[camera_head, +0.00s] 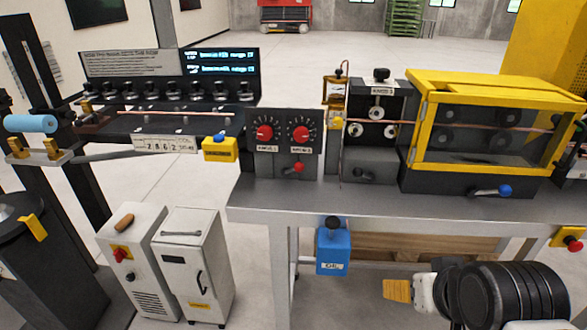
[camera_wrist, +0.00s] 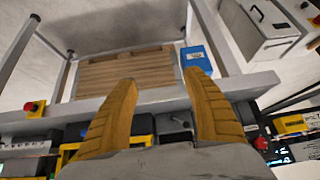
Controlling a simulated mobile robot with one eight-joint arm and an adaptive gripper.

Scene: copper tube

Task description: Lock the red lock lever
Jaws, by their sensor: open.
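The red lock lever (camera_head: 297,168) is a short lever with a red knob, low on the front of a dark box with two red dials. It sits just above the table's front edge, left of centre in the head view. A small red knob (camera_wrist: 262,144) at lower right in the wrist view looks like the same lever. My gripper (camera_head: 397,290) is at lower right in the head view, in front of and below the table, well apart from the lever. Its two yellow-brown fingers (camera_wrist: 160,84) are spread and empty in the wrist view.
The grey table (camera_head: 370,205) has a free front strip. A blue box (camera_head: 333,250) hangs below its edge. A blue-knobbed lever (camera_head: 504,190) sits by the yellow-framed enclosure (camera_head: 490,80). A red stop button (camera_head: 574,244) is at right. White cabinets (camera_head: 195,265) stand at lower left.

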